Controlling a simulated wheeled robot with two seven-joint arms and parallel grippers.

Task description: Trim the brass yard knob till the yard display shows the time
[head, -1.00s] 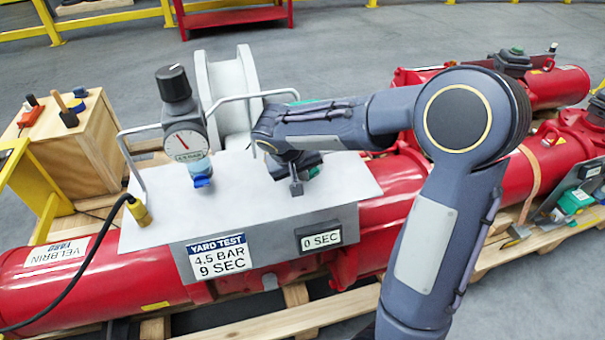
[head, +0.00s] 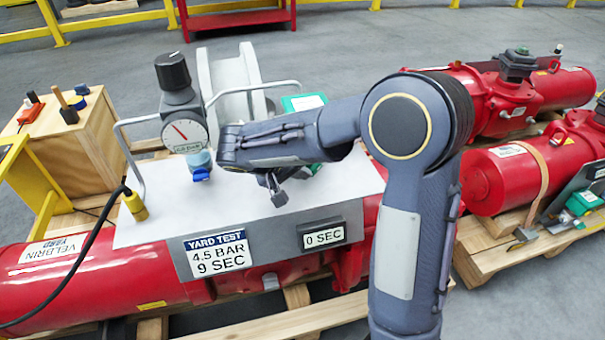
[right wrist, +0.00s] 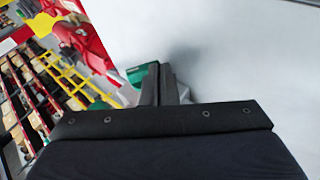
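The yard display (head: 324,235) on the front of the grey panel reads 0 SEC. The label (head: 219,254) beside it reads YARD TEST, 4.5 BAR, 9 SEC. My right gripper (head: 277,196) is above the white panel top (head: 150,225), behind the display and right of the gauge. In the right wrist view its two fingers (right wrist: 160,85) lie close together, with nothing visible between them. I cannot make out a brass knob; my arm hides part of the panel. A yellow-brass fitting (head: 135,206) with a black cable sits at the panel's left edge. My left gripper is not in view.
A pressure gauge (head: 185,134) with a black knob (head: 172,71) stands on the panel between wire handles. A wooden box (head: 85,150) stands at left. Red actuators (head: 515,175) lie on pallets at right. A green part shows behind my right forearm.

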